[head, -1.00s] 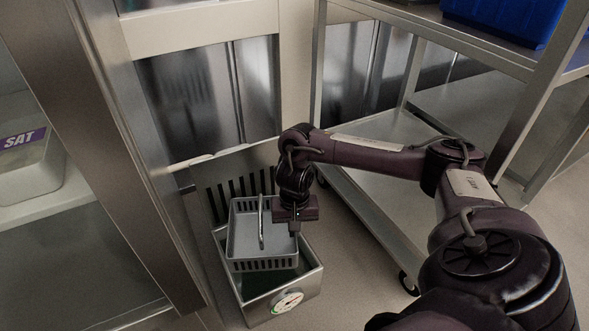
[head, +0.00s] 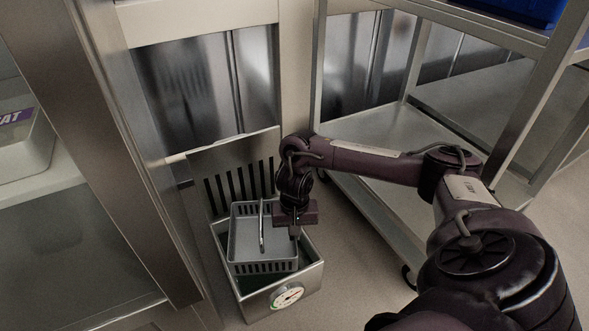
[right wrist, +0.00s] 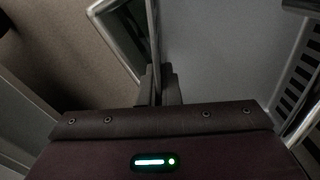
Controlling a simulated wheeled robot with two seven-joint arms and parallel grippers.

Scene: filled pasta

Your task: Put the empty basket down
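The empty grey basket (head: 245,240) has slotted sides and a thin metal handle (head: 262,225). It is roughly level, partly inside the mouth of a steel vat (head: 249,305) with a round dial (head: 287,296) on its front. Whether its underside touches anything is hidden. My right gripper (head: 295,232) is at the basket's right rim, pointing down. In the right wrist view, its fingers (right wrist: 158,88) are closed on the wall of the basket (right wrist: 210,60). My left gripper is not in view.
A steel cart (head: 380,215) with shelves and wheels stands right of the vat. A blue bin (head: 525,8) is on its upper shelf. A metal post (head: 125,170) and a shelf with a labelled tub (head: 25,150) are at the left. Slotted panel behind the vat.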

